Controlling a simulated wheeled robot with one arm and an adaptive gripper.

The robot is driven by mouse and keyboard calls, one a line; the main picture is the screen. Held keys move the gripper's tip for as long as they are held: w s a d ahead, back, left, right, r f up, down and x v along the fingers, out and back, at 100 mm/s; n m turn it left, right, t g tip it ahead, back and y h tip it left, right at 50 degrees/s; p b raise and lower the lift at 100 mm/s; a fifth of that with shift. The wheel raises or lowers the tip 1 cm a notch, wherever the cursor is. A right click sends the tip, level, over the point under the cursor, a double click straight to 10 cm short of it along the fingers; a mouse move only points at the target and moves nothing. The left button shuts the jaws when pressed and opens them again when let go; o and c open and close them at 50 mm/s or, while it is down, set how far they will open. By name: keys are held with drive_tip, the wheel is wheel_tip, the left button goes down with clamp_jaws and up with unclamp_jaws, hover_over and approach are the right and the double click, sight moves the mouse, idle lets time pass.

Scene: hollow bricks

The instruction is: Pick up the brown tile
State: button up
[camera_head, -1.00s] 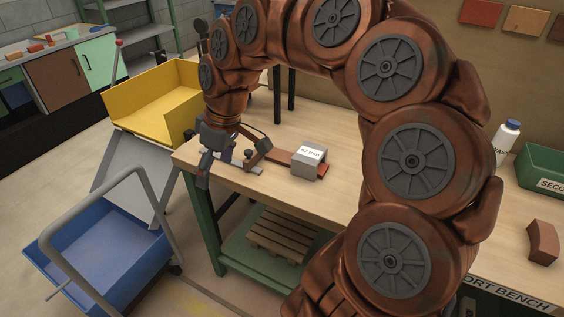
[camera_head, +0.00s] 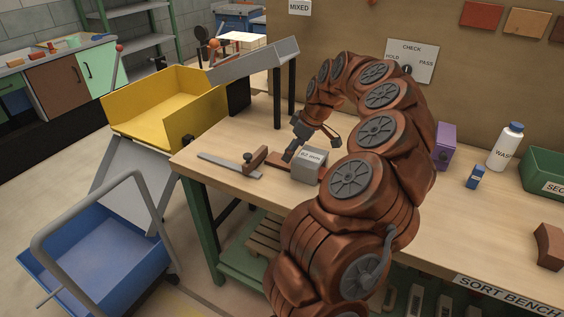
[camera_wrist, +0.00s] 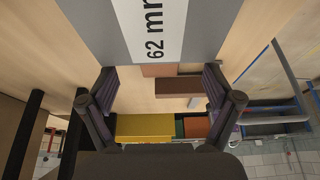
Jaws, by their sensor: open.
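A brown, slightly curved tile-like piece (camera_head: 549,246) lies on the bench at the far right in the head view, well away from my gripper. My gripper (camera_head: 291,150) is low over the bench, beside the left of a grey block marked 62 mm (camera_head: 309,166). In the wrist view, my gripper (camera_wrist: 160,86) is open, with nothing held between its fingers. The grey block (camera_wrist: 205,30) lies ahead of them. A reddish-brown flat strip (camera_head: 280,160) runs by the block, partly hidden by it and my gripper. A small brown block (camera_head: 257,157) stands left of my gripper, also in the wrist view (camera_wrist: 177,87).
A grey metal bar (camera_head: 222,163) lies by the small brown block. A purple box (camera_head: 446,143), a small blue item (camera_head: 475,177), a white bottle (camera_head: 505,147) and a green bin (camera_head: 545,160) stand at right. A yellow bin (camera_head: 160,105) stands left of the bench.

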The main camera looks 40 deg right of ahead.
sight(282, 162)
drive_tip(key=shift+w+p+x, duration=0.15)
drive_tip(key=shift+p+x, duration=0.2)
drive_tip(key=shift+x, duration=0.9)
drive_tip(key=shift+w+p+x, duration=0.2)
drive_tip(key=shift+p+x, duration=0.15)
drive_tip(key=shift+x, duration=0.85)
drive_tip(key=shift+r, duration=0.1)
drive_tip(key=c, duration=1.4)
drive_tip(key=shift+o, duration=0.2)
